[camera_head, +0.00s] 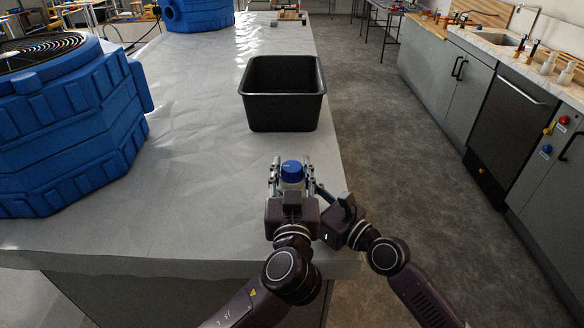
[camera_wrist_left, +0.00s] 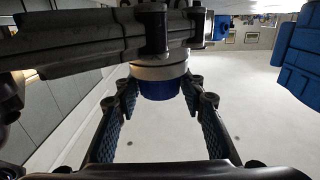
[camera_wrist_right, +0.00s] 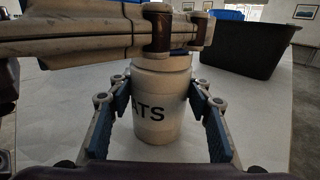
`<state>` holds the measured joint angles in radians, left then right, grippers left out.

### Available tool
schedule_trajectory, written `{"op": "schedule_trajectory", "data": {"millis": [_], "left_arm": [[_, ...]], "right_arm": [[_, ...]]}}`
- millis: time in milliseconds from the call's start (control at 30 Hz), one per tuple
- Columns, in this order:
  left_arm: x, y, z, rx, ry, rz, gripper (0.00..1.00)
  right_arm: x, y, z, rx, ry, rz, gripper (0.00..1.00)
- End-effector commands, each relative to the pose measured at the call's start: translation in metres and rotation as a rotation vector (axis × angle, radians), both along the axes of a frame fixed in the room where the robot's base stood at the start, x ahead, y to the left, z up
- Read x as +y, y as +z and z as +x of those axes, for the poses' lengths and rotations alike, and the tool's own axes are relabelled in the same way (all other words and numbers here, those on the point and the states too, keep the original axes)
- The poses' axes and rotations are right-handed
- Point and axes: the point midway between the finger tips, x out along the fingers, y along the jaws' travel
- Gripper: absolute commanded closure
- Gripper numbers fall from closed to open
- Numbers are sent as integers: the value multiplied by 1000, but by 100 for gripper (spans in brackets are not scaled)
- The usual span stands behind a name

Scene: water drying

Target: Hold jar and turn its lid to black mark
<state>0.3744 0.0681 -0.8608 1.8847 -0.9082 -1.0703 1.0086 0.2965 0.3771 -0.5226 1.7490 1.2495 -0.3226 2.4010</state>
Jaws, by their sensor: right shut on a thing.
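A white jar (camera_wrist_right: 162,95) with dark lettering ending in "ATS" stands upright on the grey counter. My right gripper (camera_wrist_right: 161,100) is shut on its body from the side. The jar's blue lid (camera_head: 291,170) shows in the head view and in the left wrist view (camera_wrist_left: 160,88), which is upside down. My left gripper (camera_head: 290,175) is open, with one finger on each side of the lid. It crosses above my right gripper. In the right wrist view the left gripper's finger hides the lid. I cannot make out a black mark.
An empty black bin (camera_head: 283,125) stands on the counter (camera_head: 190,190) beyond the jar. A large blue container (camera_head: 70,130) stands at the left. The counter's right edge is close to the jar, with floor beyond it. The counter between bin and blue container is clear.

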Motion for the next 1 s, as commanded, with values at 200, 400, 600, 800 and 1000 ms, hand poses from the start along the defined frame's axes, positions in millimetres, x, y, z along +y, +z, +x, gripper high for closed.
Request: {"op": "schedule_trajectory", "data": {"millis": [200,400,600,800,1000], "left_arm": [[0,0,0,0,0,0,89],[0,-1,0,2,-8,1,92],[1,-2,1,6,-67,2,92],[3,-3,1,6,-198,4,92],[3,-2,2,1,-381,11,92]], "right_arm": [[0,0,0,-1,0,1,91],[0,0,0,-1,-1,1,91],[0,0,0,-1,0,0,91],[0,0,0,-1,0,0,91],[0,1,0,-1,1,0,91]]}}
